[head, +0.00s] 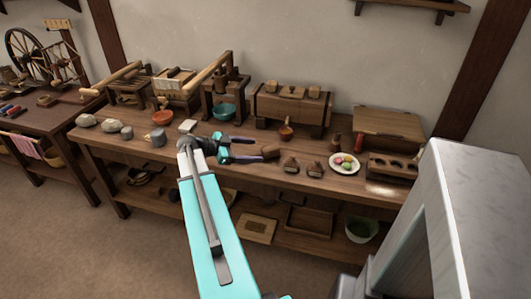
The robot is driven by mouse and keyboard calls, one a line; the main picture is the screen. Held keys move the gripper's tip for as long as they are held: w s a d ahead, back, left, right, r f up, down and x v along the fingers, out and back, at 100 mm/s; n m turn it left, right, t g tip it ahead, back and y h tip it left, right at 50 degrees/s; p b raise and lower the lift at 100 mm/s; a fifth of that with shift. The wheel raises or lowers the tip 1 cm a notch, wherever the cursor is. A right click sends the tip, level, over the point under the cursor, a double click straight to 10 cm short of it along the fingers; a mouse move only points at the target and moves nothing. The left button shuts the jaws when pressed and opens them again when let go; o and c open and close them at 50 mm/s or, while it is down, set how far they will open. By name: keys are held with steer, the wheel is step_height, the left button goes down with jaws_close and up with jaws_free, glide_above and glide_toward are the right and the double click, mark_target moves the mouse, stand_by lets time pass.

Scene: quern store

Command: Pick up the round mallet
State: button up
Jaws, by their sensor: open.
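My gripper (255,149) is open above the middle of the long wooden bench (130,148), its two dark fingers pointing right. A brown wooden piece (270,152) shows right at the fingertips, close to the lower finger; I cannot tell if they touch. It may be the round mallet, but its shape is partly hidden by the gripper. A reddish-brown round piece with a short upright stem (286,132) stands behind it, in front of a wooden chest; it could also be the mallet. Nothing is visibly held between the fingers.
Two small dark brown pieces (291,167) sit to the right, then a white plate (344,171) with coloured balls and a holed wooden block (391,167). Grey stones (109,126) lie left.

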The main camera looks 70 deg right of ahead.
mark_target(268, 150)
steer(key=shift+x, duration=1.45)
steer(key=shift+p+x, duration=0.7)
steer(key=shift+x, duration=1.95)
steer(key=shift+d, duration=0.1)
steer(key=shift+c, duration=0.4)
steer(key=shift+w, duration=0.1)
steer(key=c, duration=1.5)
steer(key=shift+o, duration=0.2)
steer(key=shift+r, duration=0.15)
